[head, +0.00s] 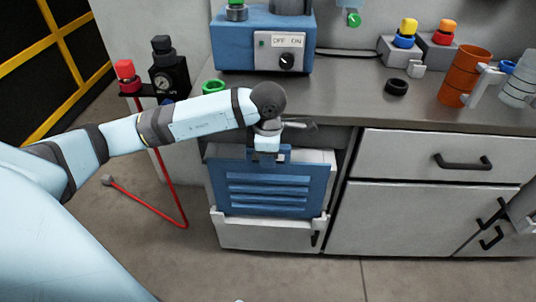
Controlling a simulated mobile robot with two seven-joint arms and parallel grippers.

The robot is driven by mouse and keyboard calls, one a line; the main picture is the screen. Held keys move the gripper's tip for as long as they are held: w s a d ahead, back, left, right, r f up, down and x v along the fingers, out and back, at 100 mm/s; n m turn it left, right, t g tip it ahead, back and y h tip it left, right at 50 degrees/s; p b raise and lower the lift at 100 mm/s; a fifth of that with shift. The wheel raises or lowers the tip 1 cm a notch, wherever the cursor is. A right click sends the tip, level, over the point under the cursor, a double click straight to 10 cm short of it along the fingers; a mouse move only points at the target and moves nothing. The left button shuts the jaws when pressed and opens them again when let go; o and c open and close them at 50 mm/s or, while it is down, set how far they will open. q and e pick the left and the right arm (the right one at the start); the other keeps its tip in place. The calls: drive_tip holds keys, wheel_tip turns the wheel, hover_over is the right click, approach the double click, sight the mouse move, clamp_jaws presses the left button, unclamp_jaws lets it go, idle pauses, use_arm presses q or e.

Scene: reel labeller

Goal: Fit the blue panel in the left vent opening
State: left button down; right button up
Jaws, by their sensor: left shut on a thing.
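The blue panel (270,190) has several horizontal slats and hangs upright in front of the left cabinet section, below the counter. My left gripper (268,150) is shut on the tab at the panel's top edge. The panel overlaps a light frame with small brackets at its lower left and right corners. The left vent opening is mostly hidden behind the panel, and I cannot tell whether the panel is seated in it.
A blue machine with an off/on switch (287,61) stands on the counter (350,103). A black ring (397,87) and an orange cup (465,76) sit further right. Drawers with black handles fill the cabinet's right. A red hose (172,190) hangs at left.

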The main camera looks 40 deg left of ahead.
use_arm(q)
drive_tip(key=shift+a+f+b, duration=0.1)
drive_tip(key=shift+f+b, duration=0.75)
drive_tip(key=shift+f, duration=0.4)
use_arm(e)
drive_tip(key=shift+s+a+f, duration=0.1)
drive_tip(key=shift+s+f, duration=0.1)
drive_tip(key=shift+f, duration=1.05)
use_arm(q)
drive_tip(key=c, duration=0.9)
unclamp_jaws()
drive_tip(key=shift+f, duration=0.15)
drive_tip(key=shift+r, duration=0.3)
wheel_tip(320, 180, up, 3)
drive_tip(key=shift+f+p, duration=0.1)
drive_tip(key=shift+p, duration=0.55)
use_arm(e)
drive_tip(key=a+r+t+y, duration=0.3)
drive_tip(key=r+t+y, duration=0.1)
drive_tip(key=r, duration=1.1)
use_arm(q)
wheel_tip(320, 180, up, 10)
drive_tip(key=shift+r+p, duration=0.1)
drive_tip(key=shift+p, duration=1.15)
drive_tip(key=shift+r, duration=0.4)
use_arm(e)
wheel_tip(320, 180, down, 6)
drive_tip(key=w+d+g+h, duration=0.1)
drive_tip(key=d+g+h, duration=0.1)
drive_tip(key=shift+h, duration=0.3)
